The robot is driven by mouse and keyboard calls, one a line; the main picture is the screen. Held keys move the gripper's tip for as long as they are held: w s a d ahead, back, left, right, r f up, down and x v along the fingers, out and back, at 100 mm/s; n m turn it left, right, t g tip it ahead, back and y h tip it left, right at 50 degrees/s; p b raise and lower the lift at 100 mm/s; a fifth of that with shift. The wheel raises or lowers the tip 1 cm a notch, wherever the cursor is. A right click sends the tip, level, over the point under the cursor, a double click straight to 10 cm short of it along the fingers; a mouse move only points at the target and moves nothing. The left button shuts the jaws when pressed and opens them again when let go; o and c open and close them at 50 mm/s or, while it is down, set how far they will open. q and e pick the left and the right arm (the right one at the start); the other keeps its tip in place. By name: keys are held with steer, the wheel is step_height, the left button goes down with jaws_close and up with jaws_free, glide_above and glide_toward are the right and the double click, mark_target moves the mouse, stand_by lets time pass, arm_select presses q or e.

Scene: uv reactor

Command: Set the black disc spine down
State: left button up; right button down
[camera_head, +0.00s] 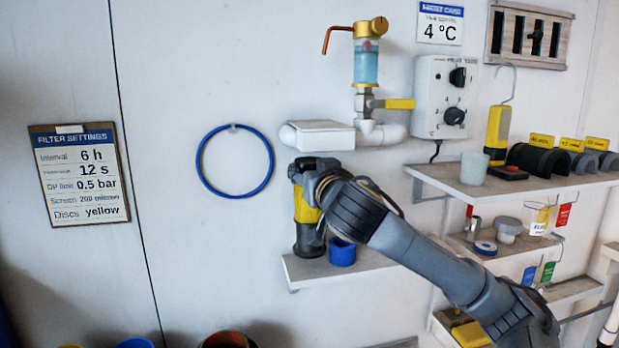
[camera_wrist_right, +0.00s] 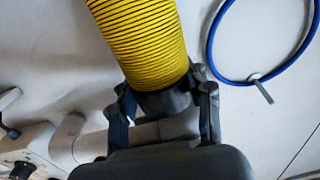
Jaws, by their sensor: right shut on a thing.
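The black disc spine (camera_head: 309,238) carries a stack of yellow ribbed discs (camera_head: 306,206). It hangs about upright below my right gripper (camera_head: 311,168), above the left end of the small wall shelf (camera_head: 320,275). Whether its black lower end touches the shelf I cannot tell. In the right wrist view, my right gripper (camera_wrist_right: 163,103) is shut on the black end of the spine (camera_wrist_right: 164,101), with the yellow discs (camera_wrist_right: 140,40) beyond the fingers. That view cuts off the stack's far end. My left gripper is not in view.
A blue cup-like part (camera_head: 342,252) stands close to the spine's right. A white housing with pipes (camera_head: 325,135) is just above. A blue ring (camera_head: 235,190) hangs to the left. My right arm covers part of the shelves (camera_head: 480,185) at right.

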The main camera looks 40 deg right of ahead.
steer(key=shift+w+d+f, duration=0.1)
steer(key=shift+w+f, duration=0.05)
steer(key=shift+f, duration=1.5)
steer(key=shift+f, duration=0.25)
steer(key=c, duration=0.6)
jaws_free()
